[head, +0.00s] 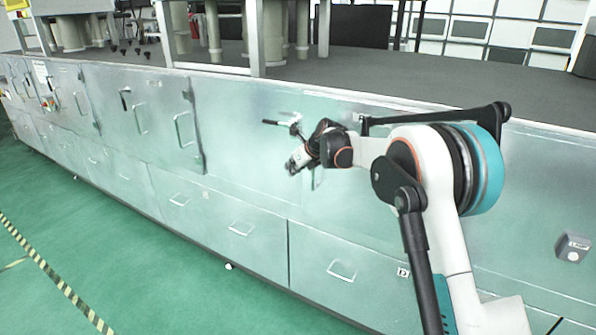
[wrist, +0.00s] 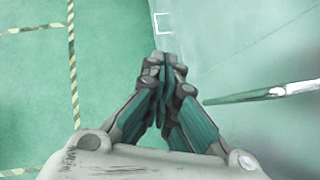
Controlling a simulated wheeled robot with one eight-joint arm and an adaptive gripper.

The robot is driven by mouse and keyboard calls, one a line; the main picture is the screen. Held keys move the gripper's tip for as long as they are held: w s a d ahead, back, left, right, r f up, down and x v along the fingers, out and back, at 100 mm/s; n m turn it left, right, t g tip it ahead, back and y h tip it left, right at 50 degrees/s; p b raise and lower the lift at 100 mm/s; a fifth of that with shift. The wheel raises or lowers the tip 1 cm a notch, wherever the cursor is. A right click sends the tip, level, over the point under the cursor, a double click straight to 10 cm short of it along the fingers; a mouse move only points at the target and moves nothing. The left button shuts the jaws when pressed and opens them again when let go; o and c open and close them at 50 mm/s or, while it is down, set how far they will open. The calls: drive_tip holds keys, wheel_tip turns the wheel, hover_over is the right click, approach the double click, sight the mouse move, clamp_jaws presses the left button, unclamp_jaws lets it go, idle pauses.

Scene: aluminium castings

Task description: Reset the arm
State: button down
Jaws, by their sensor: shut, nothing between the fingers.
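My gripper (head: 291,166) is in front of the pale green metal cabinet front, at the end of my raised arm, which reaches in from the right in the head view. In the wrist view my gripper (wrist: 165,58) points down toward the green floor. Its two fingers meet at the tips, and nothing shows between them.
The cabinet row (head: 245,130) has doors and drawers with protruding handles, such as a drawer handle (head: 341,270). A dark worktop (head: 400,75) lies above it. Green floor (head: 120,270) with a yellow-black striped line (head: 50,270) is open at the left.

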drive_tip(key=s+d+r+n+h+b, duration=0.1)
drive_tip(key=s+d+r+n, duration=0.35)
drive_tip(key=s, duration=0.45)
drive_tip(key=s+d+r+n+h+b, duration=0.1)
drive_tip(key=s+d+r+n, duration=0.3)
drive_tip(key=s, duration=0.4)
drive_tip(key=s+d+r+n+h+b, duration=0.1)
drive_tip(key=s+d+r+n+b, duration=0.15)
drive_tip(key=s+d+n, duration=0.45)
drive_tip(key=s+d+f+n+h+b, duration=0.1)
drive_tip(key=s+d+f+n, duration=0.2)
drive_tip(key=s, duration=0.7)
drive_tip(key=s+d+f+n+h+b, duration=0.1)
drive_tip(key=s+d+f+n, duration=0.2)
drive_tip(key=s, duration=0.7)
drive_tip(key=s+d+f+n+t+h+b, duration=0.1)
drive_tip(key=s+d+f+n, duration=0.2)
drive_tip(key=s+f+n, duration=0.3)
drive_tip(key=s, duration=0.4)
drive_tip(key=shift+s+d, duration=0.2)
drive_tip(key=shift+d, duration=0.1)
drive_tip(key=shift+r, duration=0.1)
